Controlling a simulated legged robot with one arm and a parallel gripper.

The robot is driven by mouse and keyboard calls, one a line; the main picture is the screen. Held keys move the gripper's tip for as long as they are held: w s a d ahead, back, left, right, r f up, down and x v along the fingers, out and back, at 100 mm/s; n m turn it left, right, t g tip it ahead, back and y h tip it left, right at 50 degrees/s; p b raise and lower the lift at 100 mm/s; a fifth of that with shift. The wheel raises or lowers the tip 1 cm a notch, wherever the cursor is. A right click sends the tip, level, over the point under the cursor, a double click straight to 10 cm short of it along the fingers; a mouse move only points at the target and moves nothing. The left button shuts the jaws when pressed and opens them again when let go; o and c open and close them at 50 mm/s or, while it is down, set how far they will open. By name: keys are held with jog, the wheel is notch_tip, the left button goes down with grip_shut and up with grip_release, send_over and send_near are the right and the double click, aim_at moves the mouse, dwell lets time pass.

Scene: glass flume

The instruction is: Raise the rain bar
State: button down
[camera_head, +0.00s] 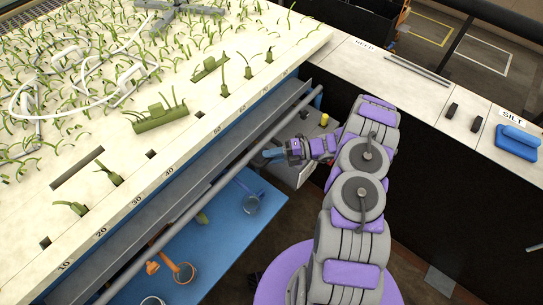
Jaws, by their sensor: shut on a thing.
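My gripper (273,154) is low beside the flume's right end, at the end of my purple and grey arm. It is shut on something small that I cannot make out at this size. A dark grey box with a yellow knob (324,119) stands just behind my wrist, partly hidden by my arm. A long grey bar (225,173) runs slantwise along the flume's front side, left of my gripper. I cannot tell whether this is the rain bar; no other part is clearly one.
The white planted bed (125,200) with green stems and a numbered edge fills the left. A blue shelf (225,215) below holds several small cups or rings. A white counter (440,95) at the right carries a blue block (518,138) and dark pieces.

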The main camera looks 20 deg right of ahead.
notch_tip(320, 180, up, 29)
jog(key=p, duration=1.9)
jog(key=c, duration=1)
grip_release()
jog(key=shift+d, duration=0.1)
jog(key=d, duration=0.5)
jog(key=s+d+r, duration=0.1)
jog(key=d, duration=0.5)
jog(key=s+d+r+b, duration=0.1)
jog(key=d, duration=0.5)
jog(key=shift+s+r, duration=0.1)
jog(key=shift+s, duration=0.15)
